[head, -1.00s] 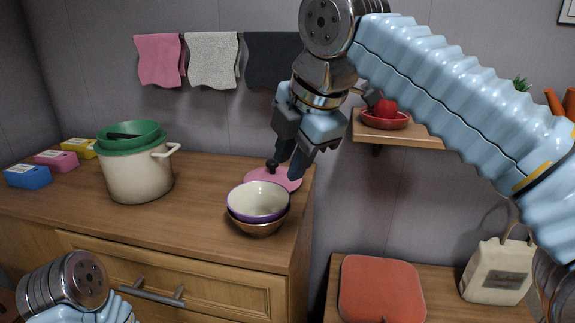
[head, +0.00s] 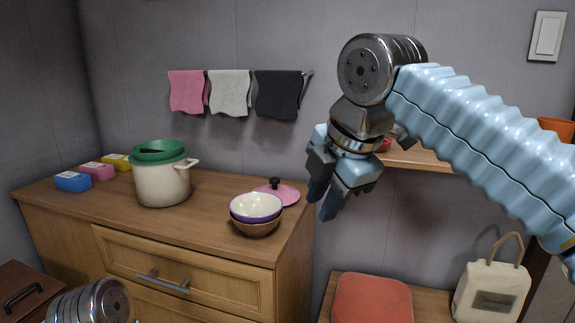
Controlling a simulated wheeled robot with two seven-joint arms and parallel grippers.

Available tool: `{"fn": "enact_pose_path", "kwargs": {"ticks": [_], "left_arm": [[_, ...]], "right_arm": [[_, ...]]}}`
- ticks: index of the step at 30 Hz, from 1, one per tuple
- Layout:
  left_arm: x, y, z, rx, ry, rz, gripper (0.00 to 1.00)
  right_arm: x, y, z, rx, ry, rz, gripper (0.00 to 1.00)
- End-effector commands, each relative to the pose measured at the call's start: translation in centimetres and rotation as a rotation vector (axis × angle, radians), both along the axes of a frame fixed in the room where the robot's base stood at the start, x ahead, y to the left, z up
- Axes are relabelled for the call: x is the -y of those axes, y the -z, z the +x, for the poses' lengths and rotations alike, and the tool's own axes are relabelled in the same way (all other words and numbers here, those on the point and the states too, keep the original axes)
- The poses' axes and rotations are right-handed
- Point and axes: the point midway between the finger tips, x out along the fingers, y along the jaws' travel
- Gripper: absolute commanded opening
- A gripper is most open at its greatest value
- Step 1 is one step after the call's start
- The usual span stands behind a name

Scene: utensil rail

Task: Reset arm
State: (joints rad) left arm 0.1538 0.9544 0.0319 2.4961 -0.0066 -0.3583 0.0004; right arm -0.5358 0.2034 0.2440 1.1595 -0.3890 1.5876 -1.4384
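My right gripper (head: 326,196) hangs in the air at the middle right, fingers pointing down, to the right of the stacked bowls and clear of the counter. Nothing shows between its fingers; the two fingertips look slightly apart. My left arm shows only as a metal joint at the bottom left edge; its gripper is out of view. A white bowl with a purple outside (head: 256,207) sits in a brown bowl (head: 256,229) on the wooden counter (head: 215,210). A pink lid (head: 285,192) with a dark knob lies behind them.
A cream pot (head: 163,185) with a green bowl (head: 158,151) on top stands at the counter's left. Blue, pink and yellow boxes are beyond it. Towels (head: 229,93) hang on the wall rail. A shelf (head: 415,157) is behind my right arm. A red cushion (head: 371,300) lies lower right.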

Motion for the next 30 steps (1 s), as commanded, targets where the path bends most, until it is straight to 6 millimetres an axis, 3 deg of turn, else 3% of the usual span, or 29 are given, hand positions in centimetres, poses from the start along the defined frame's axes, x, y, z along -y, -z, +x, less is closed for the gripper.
{"fn": "enact_pose_path", "kwargs": {"ticks": [11, 17, 20, 23, 26, 27, 30], "left_arm": [[0.0, 0.0, 0.0, 0.000, 0.000, 0.000, 0.64], [0.0, 0.0, 0.0, 0.000, 0.000, 0.000, 0.64], [0.0, 0.0, 0.0, 0.000, 0.000, 0.000, 0.64], [0.0, 0.0, 0.0, 0.000, 0.000, 0.000, 0.64], [0.0, 0.0, 0.0, 0.000, 0.000, 0.000, 0.64], [0.0, 0.0, 0.0, 0.000, 0.000, 0.000, 0.64], [0.0, 0.0, 0.0, 0.000, 0.000, 0.000, 0.64]], "right_arm": [[-1.9, 6.0, 3.8, -0.066, 0.104, 0.048, 0.29], [-3.1, 12.1, 6.6, -0.135, 0.213, 0.099, 0.29], [-3.5, 16.3, 8.0, -0.183, 0.291, 0.135, 0.29], [-3.8, 21.8, 9.2, -0.247, 0.395, 0.182, 0.29], [-3.7, 29.3, 9.8, -0.340, 0.551, 0.243, 0.29], [-3.4, 32.8, 9.7, -0.384, 0.631, 0.272, 0.29], [-2.5, 41.5, 8.2, -0.499, 0.855, 0.347, 0.29]]}}
